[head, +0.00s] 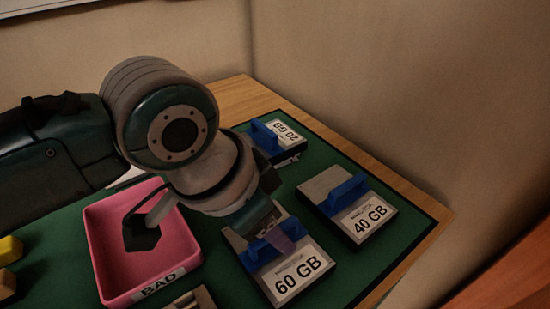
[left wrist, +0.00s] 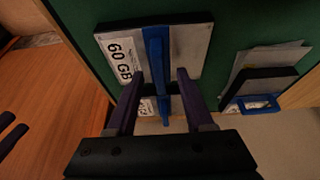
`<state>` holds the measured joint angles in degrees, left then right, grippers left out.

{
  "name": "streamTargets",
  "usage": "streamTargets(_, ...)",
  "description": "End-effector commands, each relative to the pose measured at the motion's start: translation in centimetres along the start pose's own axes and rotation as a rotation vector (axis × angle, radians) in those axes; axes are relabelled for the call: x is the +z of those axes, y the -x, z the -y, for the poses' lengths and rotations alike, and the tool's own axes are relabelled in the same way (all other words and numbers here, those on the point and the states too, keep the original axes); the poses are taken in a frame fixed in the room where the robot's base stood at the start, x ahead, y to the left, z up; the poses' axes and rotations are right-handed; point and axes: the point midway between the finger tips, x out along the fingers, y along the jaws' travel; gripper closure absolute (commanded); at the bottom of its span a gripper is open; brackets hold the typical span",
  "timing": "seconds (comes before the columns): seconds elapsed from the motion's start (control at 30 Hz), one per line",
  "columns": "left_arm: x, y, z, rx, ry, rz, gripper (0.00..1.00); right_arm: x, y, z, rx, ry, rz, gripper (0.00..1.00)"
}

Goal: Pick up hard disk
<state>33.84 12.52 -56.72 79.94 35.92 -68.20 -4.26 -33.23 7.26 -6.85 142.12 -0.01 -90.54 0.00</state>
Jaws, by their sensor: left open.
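The hard disk labelled 60 GB (head: 298,275) lies flat on the green mat, with a blue handle (head: 262,254) standing up on it. It also shows in the left wrist view (left wrist: 120,58). My left gripper (head: 277,238) is over this disk, pointing down. In the left wrist view its two dark purple fingers (left wrist: 160,75) are open, with the blue handle running between them. A gap shows on each side of the handle. I cannot tell how deep the fingers reach. Two more disks, 40 GB (head: 366,222) and 20 GB (head: 286,133), lie nearby.
A pink tray marked BAD (head: 161,281) stands left of the 60 GB disk, partly under my arm. Yellow blocks (head: 9,250) sit at the far left. The green mat (head: 405,245) lies on a wooden table, with walls close behind and at right.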

Motion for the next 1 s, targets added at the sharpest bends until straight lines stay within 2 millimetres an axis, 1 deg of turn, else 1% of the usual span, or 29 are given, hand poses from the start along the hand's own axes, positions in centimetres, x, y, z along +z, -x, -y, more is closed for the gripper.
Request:
streamTargets(0.07, -0.04, 0.06, 0.00, 0.000, 0.000, -0.001, 0.47, 0.00, 0.04, 0.01, 0.000, 0.000, 0.000, 0.53)
streamTargets(0.1, -0.04, 0.07, 0.00, 0.000, 0.000, -0.001, 0.50, 0.00, 0.04, 0.01, 0.000, 0.000, 0.000, 0.53)
streamTargets(0.5, -0.03, 0.09, 0.01, 0.000, 0.000, -0.001, 0.95, -0.01, 0.03, 0.16, -0.005, -0.005, 0.000, 0.53)
streamTargets(0.57, -0.03, 0.09, 0.01, 0.000, 0.000, -0.001, 1.00, -0.01, 0.03, 0.19, -0.005, -0.006, 0.000, 0.53)
streamTargets(0.87, -0.19, 0.19, 0.03, -0.001, 0.000, -0.005, 1.00, -0.02, 0.05, 0.23, -0.007, -0.007, 0.000, 0.53)
streamTargets(1.0, -0.39, 0.59, 0.04, -0.001, 0.000, -0.006, 1.00, -0.07, 0.21, 0.22, -0.007, -0.007, 0.000, 0.53)
